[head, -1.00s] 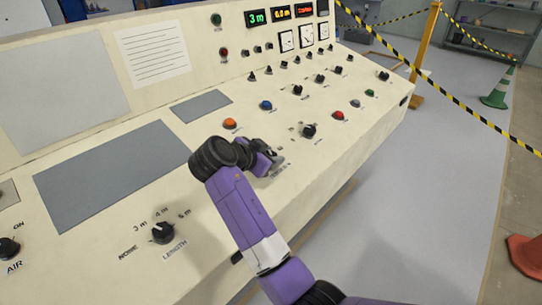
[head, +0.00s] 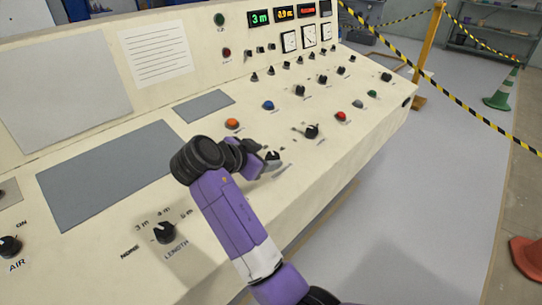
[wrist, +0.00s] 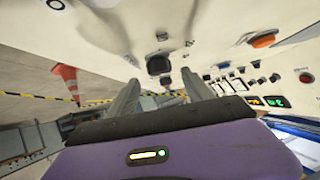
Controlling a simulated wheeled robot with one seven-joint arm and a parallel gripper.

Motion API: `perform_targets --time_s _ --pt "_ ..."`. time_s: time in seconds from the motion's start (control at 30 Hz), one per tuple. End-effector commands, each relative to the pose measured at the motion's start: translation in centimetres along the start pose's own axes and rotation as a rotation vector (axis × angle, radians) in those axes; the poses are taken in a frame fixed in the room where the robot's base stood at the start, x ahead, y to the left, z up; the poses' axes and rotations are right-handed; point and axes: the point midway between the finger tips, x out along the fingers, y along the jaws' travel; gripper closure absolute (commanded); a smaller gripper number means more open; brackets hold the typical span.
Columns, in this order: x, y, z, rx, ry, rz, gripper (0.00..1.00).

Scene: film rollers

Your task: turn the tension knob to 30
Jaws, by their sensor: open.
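My gripper (head: 262,165) is over the lower middle of the sloping cream panel. It is open, with its fingers close beside a black knob (head: 273,156) with a pale pointer mark. In the wrist view my gripper (wrist: 160,90) has its two fingers spread apart, and a dark knob (wrist: 158,64) shows beyond the gap between the tips. I see nothing held. The labels by my gripper are too small to read, so I cannot tell for certain which knob is tension. Another black knob (head: 311,131) stands to the right of my gripper.
A length knob (head: 163,232) and an air knob (head: 10,246) are at the lower left. An orange button (head: 232,123) and a blue button (head: 268,105) lie behind my gripper. Lit readouts (head: 285,13) top the panel. Clear floor (head: 440,180) is at right.

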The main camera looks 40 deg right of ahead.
Motion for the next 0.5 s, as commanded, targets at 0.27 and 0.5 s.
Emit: perform_targets --time_s 0.27,0.5 --pt "-2.8 0.0 0.0 -0.001 0.000 0.000 0.41" --pt "-2.9 0.0 0.0 -0.001 0.000 0.001 0.41"
